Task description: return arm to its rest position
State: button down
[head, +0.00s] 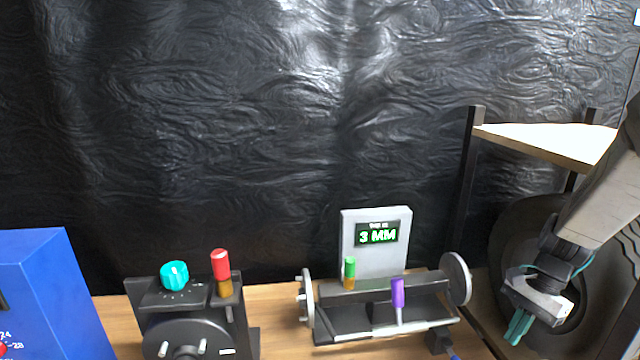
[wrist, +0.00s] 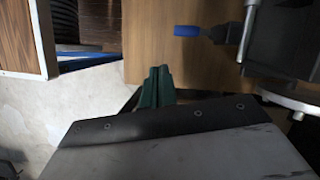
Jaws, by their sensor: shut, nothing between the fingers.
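My gripper (head: 518,327) is at the right of the head view, at the end of my grey arm. Its teal fingers are together with nothing between them, pointing down and slightly left. They hang in front of a black wheel (head: 592,285) and right of the black device with the disc ends. In the wrist view the teal fingers (wrist: 156,86) show closed at the middle, over the wooden bench (wrist: 160,40). No object is in the grip.
On the bench stand a blue box (head: 45,290), a black unit with a teal knob (head: 174,275) and red handle (head: 220,265), and a device with a purple handle (head: 397,292) and a "3 MM" sign (head: 376,236). A shelf rack (head: 540,143) stands right, close to my arm.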

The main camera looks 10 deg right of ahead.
jog(key=s+a+r+n+t+h, duration=0.2)
jog(key=s+a+r+n+h, duration=0.1)
jog(key=s+a+r+n, duration=1.1)
jog(key=s+a+r, duration=0.2)
jog(key=a+r, duration=0.2)
jog(key=shift+s+r+t+h, duration=0.15)
jog(key=shift+r+t+h, duration=0.05)
jog(key=shift+t+h, duration=0.2)
dwell(0.5)
